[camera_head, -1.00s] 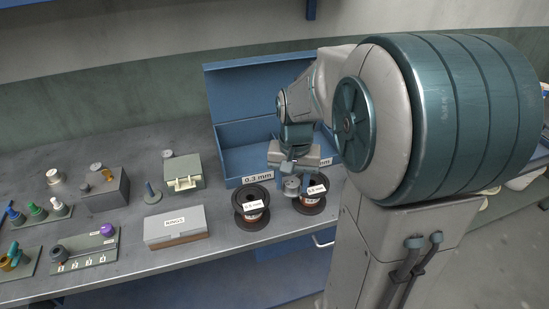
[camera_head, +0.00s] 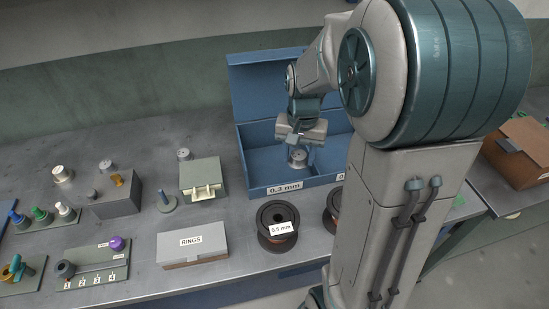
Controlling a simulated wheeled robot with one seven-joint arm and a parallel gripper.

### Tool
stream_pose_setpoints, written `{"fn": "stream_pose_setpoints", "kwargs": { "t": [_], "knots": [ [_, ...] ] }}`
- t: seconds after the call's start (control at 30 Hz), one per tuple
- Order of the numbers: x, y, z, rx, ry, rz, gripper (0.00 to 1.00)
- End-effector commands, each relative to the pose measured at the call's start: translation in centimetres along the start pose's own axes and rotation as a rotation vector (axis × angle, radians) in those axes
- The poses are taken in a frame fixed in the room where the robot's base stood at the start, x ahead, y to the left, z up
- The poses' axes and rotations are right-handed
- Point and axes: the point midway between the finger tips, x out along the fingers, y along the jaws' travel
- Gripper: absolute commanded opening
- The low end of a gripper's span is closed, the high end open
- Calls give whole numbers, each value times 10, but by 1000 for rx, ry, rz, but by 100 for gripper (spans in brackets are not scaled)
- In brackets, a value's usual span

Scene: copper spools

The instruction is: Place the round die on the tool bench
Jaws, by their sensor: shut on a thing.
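The round die (camera_head: 298,158) is a small silvery metal disc with a knob-like top. My gripper (camera_head: 300,144) points down and is shut on the die; the fingertips are partly hidden. The die shows against the inside of the open blue box and seems held in the air, though its height is unclear. The tool bench (camera_head: 140,218) is the grey metal worktop under the objects. Similar silvery round pieces stand at the back left (camera_head: 62,174), on the bench behind the grey block (camera_head: 106,165), and behind the green-grey case (camera_head: 184,154).
The blue box (camera_head: 252,192) has a raised lid and a 0.3 mm label. Copper spools (camera_head: 277,243) stand before it, one partly hidden by my arm. A RINGS box (camera_head: 192,254), a case (camera_head: 202,178) and a numbered rack (camera_head: 92,272) stand left. Bare worktop lies between them.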

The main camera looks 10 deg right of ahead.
Motion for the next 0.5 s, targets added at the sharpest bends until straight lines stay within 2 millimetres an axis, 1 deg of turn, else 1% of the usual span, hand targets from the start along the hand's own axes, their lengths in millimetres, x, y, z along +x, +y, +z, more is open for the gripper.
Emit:
{"fn": "stream_pose_setpoints", "kwargs": {
  "t": [0.03, 0.2, 0.4, 0.5],
  "knots": [
    [5, -6, -7, 3, -3, 2, 15],
    [24, -28, -27, 11, -2, 2, 15],
    [44, -56, -47, 8, -2, 1, 15],
    [51, -64, -54, 8, -1, 1, 15]
  ]
}}
